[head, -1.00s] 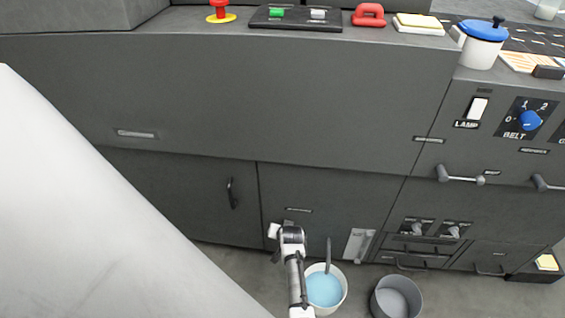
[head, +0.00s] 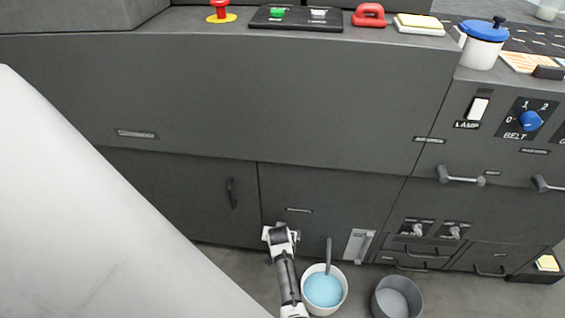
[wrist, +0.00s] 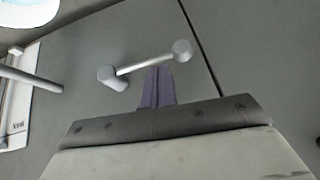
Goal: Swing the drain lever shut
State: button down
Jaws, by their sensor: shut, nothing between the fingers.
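In the wrist view a pale grey lever (wrist: 145,64) stands on the dark cabinet front: a short bar between two rounded ends, slightly tilted. I take it to be the drain lever; no label by it is legible. My gripper (wrist: 158,72) is shut and empty, its fingertips right at the middle of the bar. I cannot tell whether they touch it. In the head view my gripper (head: 281,238) is low at the cabinet front and mostly covers the lever.
A white bucket of blue liquid (head: 323,290) stands on the floor right of my gripper, under a grey pipe (head: 328,254). A grey bucket (head: 397,299) is farther right. A light plate with a handle (head: 358,246) is on the cabinet. A black door handle (head: 232,193) is to the left.

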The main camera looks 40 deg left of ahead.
jog(key=shift+r, duration=0.15)
jog(key=r+p, duration=0.1)
jog(key=r, duration=0.1)
jog(key=r+p, duration=0.2)
jog(key=w+r+p, duration=0.1)
jog(key=r+p, duration=0.1)
jog(key=shift+a, duration=0.1)
jog(key=s+v, duration=0.1)
jog(key=v, duration=0.8)
jog(key=shift+a+p, duration=0.25)
jog(key=shift+p, duration=0.1)
jog(key=shift+s, duration=0.2)
